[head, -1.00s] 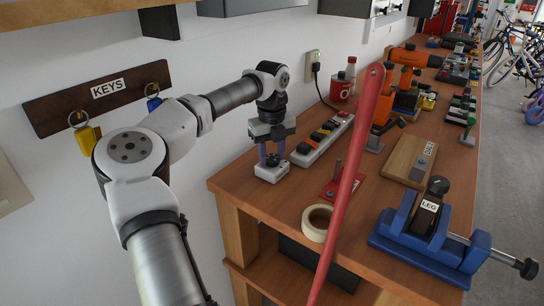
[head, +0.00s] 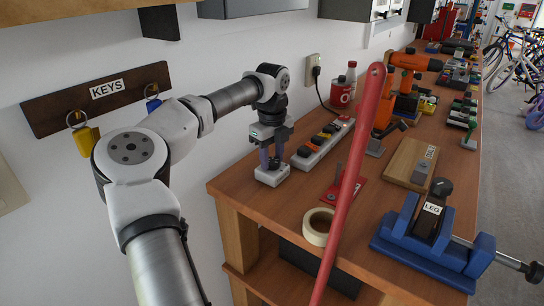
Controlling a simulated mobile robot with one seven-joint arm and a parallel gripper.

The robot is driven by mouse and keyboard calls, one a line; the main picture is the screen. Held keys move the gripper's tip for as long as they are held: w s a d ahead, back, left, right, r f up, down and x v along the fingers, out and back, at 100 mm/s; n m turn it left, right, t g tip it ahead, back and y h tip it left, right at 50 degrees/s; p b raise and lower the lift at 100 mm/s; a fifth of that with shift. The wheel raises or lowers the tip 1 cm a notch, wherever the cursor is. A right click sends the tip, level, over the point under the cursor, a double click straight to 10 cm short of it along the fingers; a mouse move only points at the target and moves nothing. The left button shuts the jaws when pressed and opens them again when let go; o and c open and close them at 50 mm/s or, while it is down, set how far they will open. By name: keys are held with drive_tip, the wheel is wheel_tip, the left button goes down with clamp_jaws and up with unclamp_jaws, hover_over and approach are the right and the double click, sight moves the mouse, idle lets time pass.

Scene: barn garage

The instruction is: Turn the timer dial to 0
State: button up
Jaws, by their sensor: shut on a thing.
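The timer is a small white box (head: 272,178) near the left edge of the wooden workbench. My gripper (head: 271,163) points straight down over it, with its fingers reaching the top of the box. The fingers are shut on the timer dial, which is mostly hidden between them. The dial's marks and pointer are too small to read from here.
A power strip (head: 323,143) with coloured switches lies just right of the timer. A slanted red bar (head: 352,180) crosses the view in front of the bench. A tape roll (head: 317,227), a red metal piece (head: 343,187) and a blue vise (head: 432,243) stand nearer.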

sight(272, 161)
drive_tip(key=o, duration=1)
drive_tip(key=shift+r, duration=0.15)
wheel_tip(272, 161, up, 14)
drive_tip(key=shift+f+b, duration=0.2)
drive_tip(key=shift+b, duration=0.4)
